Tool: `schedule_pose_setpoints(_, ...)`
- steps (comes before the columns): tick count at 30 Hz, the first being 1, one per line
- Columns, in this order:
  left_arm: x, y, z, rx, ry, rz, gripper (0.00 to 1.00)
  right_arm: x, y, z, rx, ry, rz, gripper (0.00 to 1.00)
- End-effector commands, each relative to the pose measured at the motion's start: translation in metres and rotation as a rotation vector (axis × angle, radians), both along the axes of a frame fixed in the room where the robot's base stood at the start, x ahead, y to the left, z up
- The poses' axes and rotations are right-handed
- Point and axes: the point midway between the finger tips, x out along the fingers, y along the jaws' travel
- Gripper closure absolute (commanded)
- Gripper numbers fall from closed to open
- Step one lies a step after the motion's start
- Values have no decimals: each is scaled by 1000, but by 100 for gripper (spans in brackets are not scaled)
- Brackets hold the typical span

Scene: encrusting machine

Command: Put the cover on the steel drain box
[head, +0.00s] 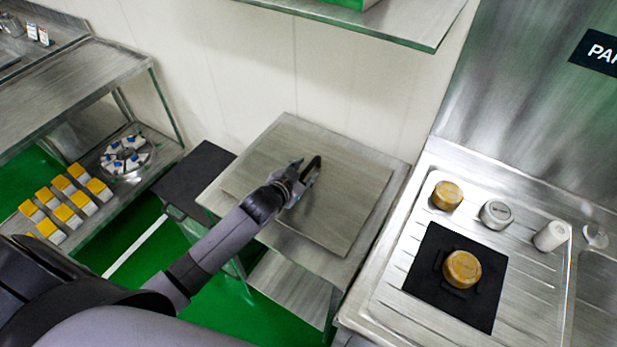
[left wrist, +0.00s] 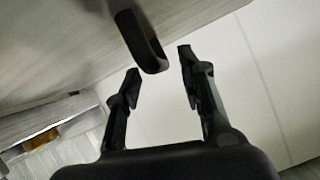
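A flat square steel plate, which looks like the cover (head: 345,205), lies on the steel stand (head: 285,128) in the middle of the head view. A black loop handle (head: 313,168) stands up from it. It also shows in the left wrist view (left wrist: 138,38), attached to a grey metal surface. My left gripper (head: 301,178) is over the plate at the handle. In the left wrist view its fingers (left wrist: 160,66) are apart, with the handle's end between or just beyond the tips. I cannot make out a separate drain box. My right gripper is not in view.
A dark-topped box (head: 200,172) stands left of the stand. A steel counter (head: 400,318) at right holds a black mat (head: 425,262), yellow and grey lids and a white cylinder. A shelf (head: 385,35) overhangs behind. A rack (head: 75,75) stands at left.

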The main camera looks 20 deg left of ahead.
Motion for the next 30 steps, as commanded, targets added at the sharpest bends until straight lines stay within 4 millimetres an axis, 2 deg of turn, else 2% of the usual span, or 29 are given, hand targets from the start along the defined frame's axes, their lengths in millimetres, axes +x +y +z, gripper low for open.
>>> schedule_pose_setpoints(3, 14, -1, -6, 0, 2, 2, 64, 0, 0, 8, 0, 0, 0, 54)
schedule_pose_setpoints(7, 26, -2, -13, -1, 0, 0, 64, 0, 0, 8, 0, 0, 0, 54)
schedule_pose_setpoints(17, 31, -2, -17, 0, 0, 0, 64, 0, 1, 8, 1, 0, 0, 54)
schedule_pose_setpoints(30, 30, -2, -17, 0, 0, 0, 92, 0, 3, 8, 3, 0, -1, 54)
